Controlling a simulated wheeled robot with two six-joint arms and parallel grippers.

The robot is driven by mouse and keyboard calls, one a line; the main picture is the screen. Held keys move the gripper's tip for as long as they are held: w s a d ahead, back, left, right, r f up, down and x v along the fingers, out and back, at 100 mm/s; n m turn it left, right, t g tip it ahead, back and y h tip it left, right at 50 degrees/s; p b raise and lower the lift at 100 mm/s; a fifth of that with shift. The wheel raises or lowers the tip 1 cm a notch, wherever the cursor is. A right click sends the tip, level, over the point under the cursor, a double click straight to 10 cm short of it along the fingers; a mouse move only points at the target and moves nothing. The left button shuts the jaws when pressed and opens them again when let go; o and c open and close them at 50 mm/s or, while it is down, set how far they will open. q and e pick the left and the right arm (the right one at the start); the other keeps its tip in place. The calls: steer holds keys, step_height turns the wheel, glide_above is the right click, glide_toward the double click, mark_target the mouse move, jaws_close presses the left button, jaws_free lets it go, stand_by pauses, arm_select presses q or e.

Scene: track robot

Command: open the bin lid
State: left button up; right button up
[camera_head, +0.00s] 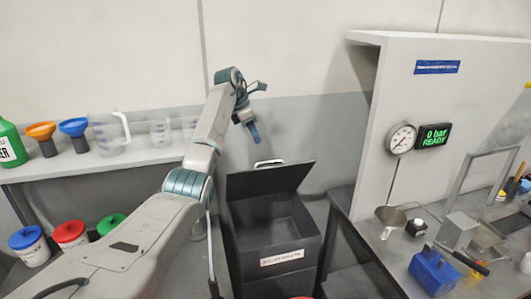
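The bin (278,247) is a dark grey box with a white label on its front, standing on the floor in the middle of the view. Its lid (268,181) is raised at the back, tilted up, and the hollow inside shows. A pale handle (268,163) sits at the lid's upper edge. My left gripper (254,133) hangs above and slightly left of the handle, apart from it, with its blue tip pointing down. The tip is too small to tell whether the fingers are apart. My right gripper is out of view.
At left, a shelf (95,163) holds a green bottle, funnels and clear jugs, with several colour-lidded tubs below. At right, a workbench (391,255) holds a metal jug, a blue block and tools, beside a white panel (366,135) with a gauge and display.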

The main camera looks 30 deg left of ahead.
mark_target(266, 162)
arm_select(q)
steer(key=p+x, duration=0.1)
steer(key=x, duration=0.2)
steer(key=p+x, duration=0.3)
steer(key=x, duration=0.2)
steer(key=shift+s+d+f, duration=0.1)
steer(key=shift+d+f, duration=0.2)
steer(key=shift+d, duration=0.15)
steer(key=shift+d+f+p, duration=0.1)
steer(key=shift+f+p, duration=0.2)
steer(key=shift+f, duration=0.15)
steer(key=shift+s+d+r, duration=0.1)
steer(key=shift+d+r, duration=0.05)
jaws_close()
